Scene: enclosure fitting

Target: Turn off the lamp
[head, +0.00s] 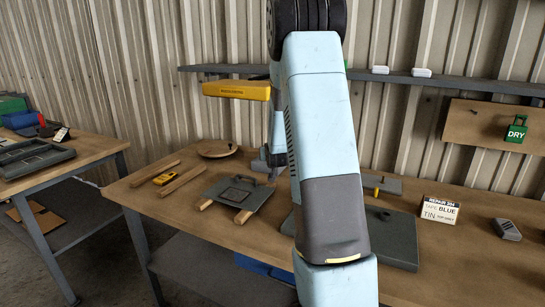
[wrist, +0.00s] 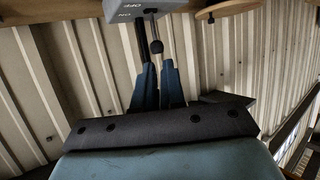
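A yellow bar-shaped lamp (head: 237,90) juts out from the wall left of my arm in the head view; I cannot tell if it is lit. A grey switch box (wrist: 128,9) with ON and OFF lettering, upside down, is at the top of the wrist view. A thin lever with a black ball knob (wrist: 156,46) sticks out of it; which setting it is at is unclear. My gripper (wrist: 158,62) has its two fingers slightly apart, with the knob in line with the gap between them. Contact with the knob is not visible. In the head view my arm hides most of the gripper.
The workbench (head: 190,228) holds a grey plate (head: 240,192) on wooden strips, a yellow tool (head: 166,176), a round wooden disc (head: 217,149), a sign (head: 438,210) and a small grey box (head: 506,229). A shelf (head: 460,84) runs along the corrugated wall.

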